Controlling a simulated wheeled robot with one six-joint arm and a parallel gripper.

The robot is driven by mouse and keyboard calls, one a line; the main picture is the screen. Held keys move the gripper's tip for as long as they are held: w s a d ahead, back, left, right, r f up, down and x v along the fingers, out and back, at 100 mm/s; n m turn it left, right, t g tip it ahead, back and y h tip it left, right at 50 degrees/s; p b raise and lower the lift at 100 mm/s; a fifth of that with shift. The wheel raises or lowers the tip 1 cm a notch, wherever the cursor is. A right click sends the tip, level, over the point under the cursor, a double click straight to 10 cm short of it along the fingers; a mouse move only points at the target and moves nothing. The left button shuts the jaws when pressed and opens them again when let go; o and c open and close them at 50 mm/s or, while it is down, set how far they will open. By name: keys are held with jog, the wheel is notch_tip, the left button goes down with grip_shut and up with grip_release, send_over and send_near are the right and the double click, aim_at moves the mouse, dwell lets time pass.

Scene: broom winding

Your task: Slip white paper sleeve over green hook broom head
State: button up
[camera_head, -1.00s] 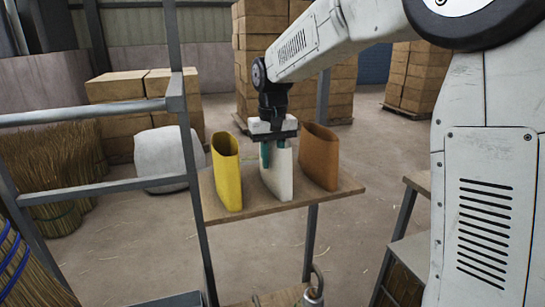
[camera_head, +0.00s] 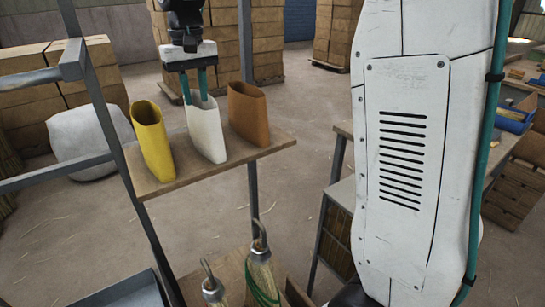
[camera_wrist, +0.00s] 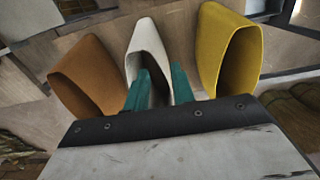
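The white paper sleeve (camera_head: 208,136) stands upright on a small wooden shelf (camera_head: 228,161), between a yellow and a brown sleeve. My gripper (camera_head: 195,100) is above it, pointing down, with two teal fingers apart at its top rim. In the wrist view the white sleeve (camera_wrist: 147,38) is open towards the camera. My gripper (camera_wrist: 160,85) shows one finger over its left part and one by its right edge; contact is unclear. A broom head with green bands (camera_head: 262,282) and a metal hook (camera_head: 259,237) stands upright at the lower middle of the head view.
The yellow sleeve (camera_head: 153,142) and brown sleeve (camera_head: 248,114) stand close on either side. A second hooked broom head (camera_head: 213,292) is partly cut off at the bottom. A grey metal frame (camera_head: 107,125) rises left of the shelf. Stacked boxes (camera_head: 337,33) stand behind.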

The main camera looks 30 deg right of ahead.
jog(key=s+d, duration=0.2)
jog(key=s, duration=0.6)
jog(key=s+d, duration=0.2)
jog(key=s, duration=0.6)
jog(key=s+f, duration=0.4)
jog(key=s, duration=0.4)
jog(key=s+d+f+t, duration=0.1)
jog(key=s+f, duration=0.3)
jog(key=s, duration=0.5)
jog(key=shift+s+d, duration=0.15)
jog(key=shift+d, duration=0.05)
jog(key=shift+o, duration=1.2)
jog(key=shift+s+f, duration=0.1)
jog(key=shift+f, duration=0.1)
jog(key=shift+s, duration=0.1)
